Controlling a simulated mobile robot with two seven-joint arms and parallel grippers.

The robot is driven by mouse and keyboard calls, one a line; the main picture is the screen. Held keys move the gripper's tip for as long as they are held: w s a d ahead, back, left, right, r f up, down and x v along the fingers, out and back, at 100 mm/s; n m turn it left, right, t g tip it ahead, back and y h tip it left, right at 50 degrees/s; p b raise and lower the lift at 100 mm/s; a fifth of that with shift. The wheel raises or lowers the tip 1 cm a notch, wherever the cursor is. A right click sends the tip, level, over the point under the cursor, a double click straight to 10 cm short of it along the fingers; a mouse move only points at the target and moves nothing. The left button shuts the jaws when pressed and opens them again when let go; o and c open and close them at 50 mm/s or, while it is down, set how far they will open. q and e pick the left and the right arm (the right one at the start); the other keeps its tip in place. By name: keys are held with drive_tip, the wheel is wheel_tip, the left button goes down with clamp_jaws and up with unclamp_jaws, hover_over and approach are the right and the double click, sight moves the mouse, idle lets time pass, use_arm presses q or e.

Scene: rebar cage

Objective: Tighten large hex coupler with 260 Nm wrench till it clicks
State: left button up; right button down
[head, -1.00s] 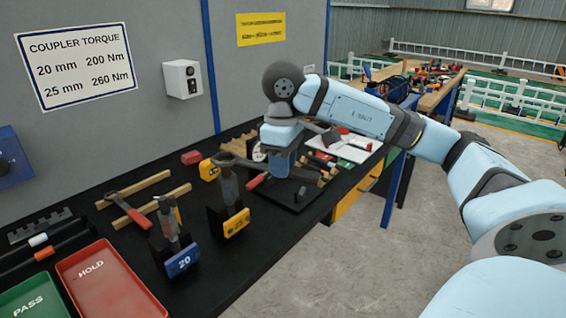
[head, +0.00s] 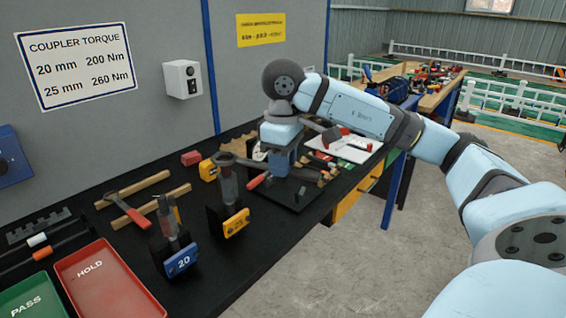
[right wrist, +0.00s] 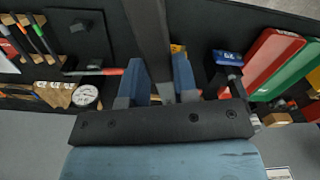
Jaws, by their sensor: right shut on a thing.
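My right gripper (head: 281,165) is over the bench and shut on a dark bar, which I take to be the wrench (right wrist: 150,35). In the right wrist view the bar passes between the blue fingers of the gripper (right wrist: 160,92). In the head view the wrench's dark head (head: 224,159) is at the top of the upright grey coupler (head: 229,185) in the yellow-tagged stand (head: 237,222). I cannot tell how fully the head sits around it. A second coupler (head: 171,222) stands in the blue "20" stand (head: 181,261). My left gripper is not in view.
A red HOLD tray (head: 110,290) and a green PASS tray (head: 30,300) are at the front left. A red-handled tool (head: 127,208) lies across wooden strips. A round dial (right wrist: 85,95) and several tools lie by the gripper. The wall sign (head: 76,66) reads 25 mm, 260 Nm.

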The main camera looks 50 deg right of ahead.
idle(0.3)
drive_tip(key=shift+f+b, duration=0.8)
drive_tip(key=shift+f+b, duration=0.3)
drive_tip(key=shift+f, duration=0.25)
drive_tip(key=shift+f+b, duration=0.1)
drive_tip(key=shift+b, duration=0.25)
drive_tip(key=shift+f+b, duration=0.3)
drive_tip(key=shift+f, duration=0.05)
drive_tip(key=shift+f+b, duration=1.45)
drive_tip(key=shift+f, duration=0.1)
